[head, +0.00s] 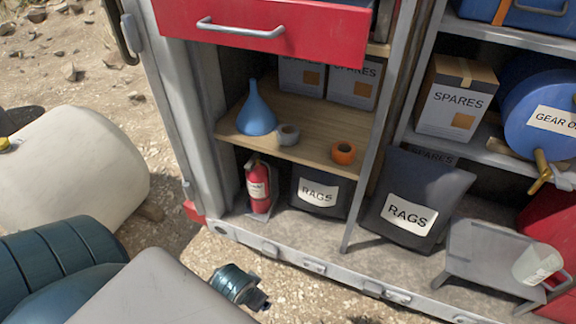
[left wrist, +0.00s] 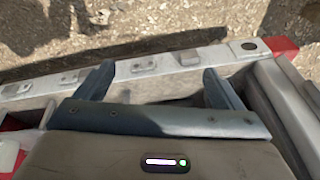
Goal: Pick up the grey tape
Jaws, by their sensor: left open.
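The grey tape (head: 288,134) is a small roll on the wooden shelf (head: 318,152) in the head view. It lies just right of a blue funnel (head: 257,112) and left of an orange tape roll (head: 343,153), apart from the orange roll. My left gripper (left wrist: 158,82) shows in the left wrist view with its two fingers wide apart and nothing between them. The grey tape does not show in that view. I cannot make out the left fingertips in the head view. My right gripper is in neither view.
A red drawer (head: 270,30) juts out above the shelf. Below the shelf stand a red fire extinguisher (head: 260,186) and a RAGS box (head: 318,192). A grey upright (head: 376,140) bounds the bay on the right. SPARES boxes (head: 352,80) stand behind.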

